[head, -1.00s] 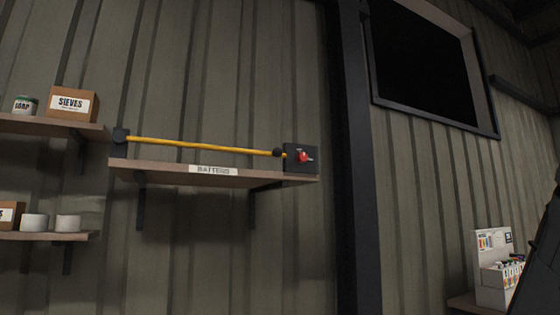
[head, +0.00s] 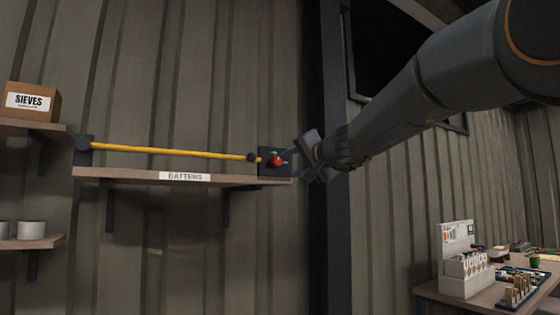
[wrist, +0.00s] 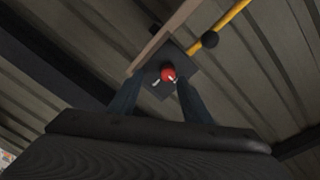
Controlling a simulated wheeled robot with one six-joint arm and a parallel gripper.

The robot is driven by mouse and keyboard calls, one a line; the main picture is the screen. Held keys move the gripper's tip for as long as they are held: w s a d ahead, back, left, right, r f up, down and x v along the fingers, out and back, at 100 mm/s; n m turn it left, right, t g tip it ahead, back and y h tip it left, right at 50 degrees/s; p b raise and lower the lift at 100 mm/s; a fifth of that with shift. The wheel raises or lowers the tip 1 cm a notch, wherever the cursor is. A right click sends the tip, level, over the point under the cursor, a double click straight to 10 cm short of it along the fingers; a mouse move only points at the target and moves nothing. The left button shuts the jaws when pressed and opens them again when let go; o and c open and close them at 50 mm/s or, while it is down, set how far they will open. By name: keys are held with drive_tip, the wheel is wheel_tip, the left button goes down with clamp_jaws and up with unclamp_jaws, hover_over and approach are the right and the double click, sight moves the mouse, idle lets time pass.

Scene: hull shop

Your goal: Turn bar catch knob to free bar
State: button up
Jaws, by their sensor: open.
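The red catch knob (head: 278,160) sits on a dark plate (head: 265,170) at the right end of the shelf labelled BATTENS. My gripper (head: 296,153) is just right of the knob in the head view. In the wrist view the open fingers (wrist: 155,98) point at the knob (wrist: 168,74), which shows between and beyond their tips. I cannot tell whether a finger touches it.
The BATTENS shelf (head: 130,173) lies below the bar and looks empty. A dark wall post (head: 328,240) stands right of the plate. Shelves with a SIEVES box (head: 32,101) are at left. A bench with a rack (head: 462,270) is at lower right.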

sight(278, 161)
drive_tip(key=shift+w+a+r+p, duration=0.35)
drive_tip(key=shift+w+a+p, duration=0.35)
drive_tip(key=shift+w, duration=0.45)
drive_tip(key=shift+w+a+r+p, duration=0.3)
drive_tip(key=shift+w+a+p, duration=0.4)
drive_tip(key=shift+w, duration=0.4)
drive_tip(key=shift+w+a+r+p, duration=0.35)
drive_tip(key=shift+w+a+p, duration=0.3)
drive_tip(key=shift+w, duration=0.5)
drive_tip(key=shift+c, duration=0.4)
drive_tip(key=c, duration=1)
